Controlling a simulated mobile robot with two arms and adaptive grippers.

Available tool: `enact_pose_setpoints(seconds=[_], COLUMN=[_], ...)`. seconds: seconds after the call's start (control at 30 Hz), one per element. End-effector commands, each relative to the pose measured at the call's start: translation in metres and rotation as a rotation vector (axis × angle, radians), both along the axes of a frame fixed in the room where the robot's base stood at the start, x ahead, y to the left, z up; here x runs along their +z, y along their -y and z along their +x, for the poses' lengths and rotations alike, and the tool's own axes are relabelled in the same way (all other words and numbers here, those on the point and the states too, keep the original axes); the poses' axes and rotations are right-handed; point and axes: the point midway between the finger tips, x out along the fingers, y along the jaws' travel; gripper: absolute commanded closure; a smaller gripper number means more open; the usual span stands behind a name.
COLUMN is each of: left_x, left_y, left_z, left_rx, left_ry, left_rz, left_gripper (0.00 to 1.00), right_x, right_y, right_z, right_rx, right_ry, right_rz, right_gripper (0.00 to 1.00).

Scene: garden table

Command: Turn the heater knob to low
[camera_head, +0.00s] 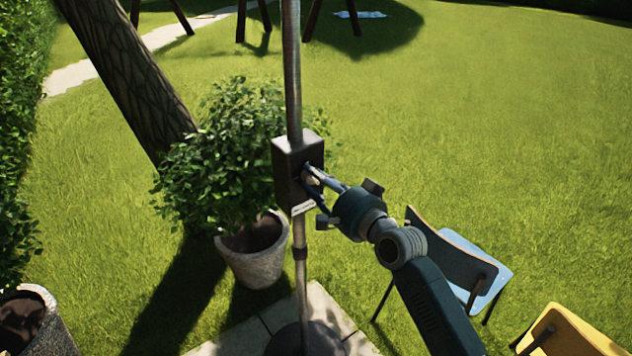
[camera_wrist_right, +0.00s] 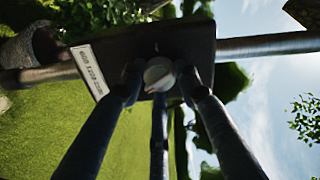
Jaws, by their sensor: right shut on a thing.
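The heater's dark control box (camera_head: 285,170) is fixed on a metal pole in the middle of the head view. The same box (camera_wrist_right: 190,45) fills the top of the right wrist view. Its round, pale grey heater knob (camera_wrist_right: 159,74) sits between my fingertips, with a small reddish mark near its lower edge. My right gripper (camera_head: 311,179) reaches in from the right to the box's right face. The gripper (camera_wrist_right: 160,85) is shut on the knob, with fingers around its sides. A white label (camera_wrist_right: 91,70) with print too blurred to read is beside the knob. My left gripper is not in view.
The heater pole (camera_head: 292,65) rises from a round dark base on paving. A potted bush (camera_head: 255,262) stands close to the left of the box. A blue chair (camera_head: 480,260) and a yellow chair (camera_head: 570,335) are at right, near my arm. Open lawn lies behind.

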Motion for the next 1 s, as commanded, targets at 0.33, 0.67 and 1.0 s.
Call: enact_pose_setpoints(seconds=[0.33, 0.67, 1.0], left_x=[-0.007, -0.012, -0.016], left_y=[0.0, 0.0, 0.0], left_z=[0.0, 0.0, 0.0], left_rx=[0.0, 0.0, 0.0], left_ry=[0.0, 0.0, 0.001], left_rz=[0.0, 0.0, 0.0], left_gripper=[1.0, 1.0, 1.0], right_x=[0.002, 0.004, 0.006], right_y=[0.002, 0.001, 0.0], right_z=[0.001, 0.001, 0.0], right_rx=[-0.004, -0.004, -0.005], right_ry=[0.199, 0.383, 0.531], right_rz=[-0.269, -0.517, -0.715], right_gripper=[0.94, 0.94, 0.94])
